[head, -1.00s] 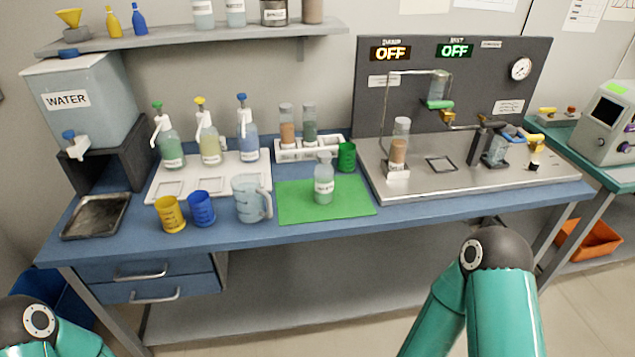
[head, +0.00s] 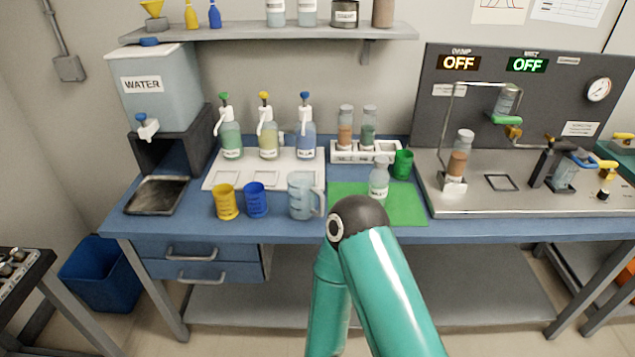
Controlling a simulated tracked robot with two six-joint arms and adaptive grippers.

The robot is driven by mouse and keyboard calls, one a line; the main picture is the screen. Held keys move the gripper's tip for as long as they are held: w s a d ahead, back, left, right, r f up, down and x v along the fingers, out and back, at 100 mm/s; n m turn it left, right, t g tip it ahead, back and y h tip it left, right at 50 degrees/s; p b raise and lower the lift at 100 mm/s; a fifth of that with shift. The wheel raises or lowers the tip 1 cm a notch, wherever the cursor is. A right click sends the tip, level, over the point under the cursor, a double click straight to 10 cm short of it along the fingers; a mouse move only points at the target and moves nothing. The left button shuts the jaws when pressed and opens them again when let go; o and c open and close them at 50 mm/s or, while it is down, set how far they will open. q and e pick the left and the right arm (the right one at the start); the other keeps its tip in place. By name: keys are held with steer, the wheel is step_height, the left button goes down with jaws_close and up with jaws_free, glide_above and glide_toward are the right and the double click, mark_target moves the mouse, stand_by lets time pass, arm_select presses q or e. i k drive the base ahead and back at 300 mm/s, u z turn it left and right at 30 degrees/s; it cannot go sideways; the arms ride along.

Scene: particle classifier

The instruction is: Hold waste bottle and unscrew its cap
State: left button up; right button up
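The waste bottle (head: 379,181) is a small clear bottle with a white label, its lettering too small to read surely. It stands upright on the green mat (head: 405,207) at the front middle of the bench. Its pale cap (head: 382,160) sits on top. A teal arm of mine with a dark joint rises in front of the bench, just below the mat, and hides part of the mat's front edge. Neither gripper shows in the head view, and nothing is seen touching the bottle.
A clear jug (head: 301,195), a blue cup (head: 256,200) and a yellow cup (head: 226,202) stand left of the mat. A green cup (head: 402,164) stands behind the bottle. A white tube rack (head: 383,153) is behind, and a metal rig plate (head: 500,203) lies to the right.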

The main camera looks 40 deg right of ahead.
mark_target(378, 179)
steer(key=z, duration=0.8)
steer(key=i, duration=0.1)
steer(key=u, duration=1.45)
steer(key=k, duration=1.45)
steer(key=z, duration=0.95)
steer(key=i, duration=1)
steer(key=u, duration=0.05)
